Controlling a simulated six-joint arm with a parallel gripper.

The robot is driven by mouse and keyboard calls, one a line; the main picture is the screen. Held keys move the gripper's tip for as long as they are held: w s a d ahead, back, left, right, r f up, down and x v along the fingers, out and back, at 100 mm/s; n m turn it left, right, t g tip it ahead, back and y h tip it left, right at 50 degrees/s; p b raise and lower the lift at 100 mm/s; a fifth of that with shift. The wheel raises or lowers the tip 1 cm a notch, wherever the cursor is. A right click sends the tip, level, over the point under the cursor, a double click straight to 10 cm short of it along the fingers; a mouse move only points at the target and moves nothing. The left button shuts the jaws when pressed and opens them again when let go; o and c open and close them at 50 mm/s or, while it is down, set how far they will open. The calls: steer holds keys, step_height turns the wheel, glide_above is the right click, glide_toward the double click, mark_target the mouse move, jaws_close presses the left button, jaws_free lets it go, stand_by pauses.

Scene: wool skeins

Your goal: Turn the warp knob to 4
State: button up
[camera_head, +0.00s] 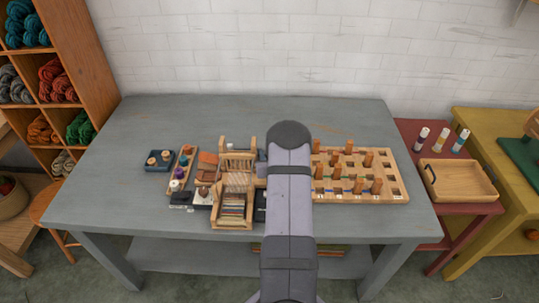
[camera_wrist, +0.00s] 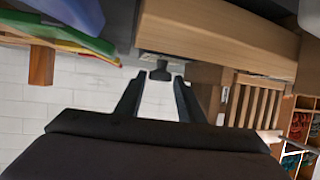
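The wooden loom (camera_head: 235,185) stands on the grey table, left of my arm. In the wrist view its wooden beam (camera_wrist: 215,38) fills the upper right. A small dark knob (camera_wrist: 161,74) shows in the wrist view under a pale plate, straight ahead of my fingertips; I take it for the warp knob. My gripper (camera_wrist: 160,88) is open, its two dark fingers spread with white wall visible between them. The knob appears between or just beyond the fingertips; I cannot tell if they touch. Its setting is not readable. In the head view my arm hides the knob and fingers.
A wooden peg board (camera_head: 390,185) stands close right of my arm. A spool rack (camera_head: 181,172) and a dark blue tray (camera_head: 158,168) lie left of the loom. A wooden tray (camera_head: 457,187) sits on the red table. The grey table's front left (camera_head: 110,205) is free.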

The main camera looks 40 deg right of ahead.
steer(key=shift+s, duration=0.1)
steer(key=shift+b+v, duration=0.9)
steer(key=shift+v, duration=2.7)
steer(key=shift+r, duration=0.1)
steer(key=shift+w+d+r+n+t+y, duration=0.2)
steer(key=shift+w+d+n+t+y, duration=0.2)
steer(key=shift+d+n+y, duration=0.15)
steer(key=shift+d+n+t+y, duration=0.5)
steer(key=shift+n+y, duration=0.15)
steer(key=shift+y, duration=0.1)
steer(key=shift+s+d+n+y, duration=0.35)
steer(key=shift+s+n+y, duration=0.15)
steer(key=shift+n+y, duration=0.1)
steer(key=shift+s+d+f+n+y+b, duration=0.15)
steer(key=shift+s+f+n+y+b, duration=0.15)
steer(key=shift+s+n+y, duration=0.25)
steer(key=shift+w, duration=0.1)
steer(key=shift+p+x, duration=0.8)
steer(key=shift+x, duration=2.85)
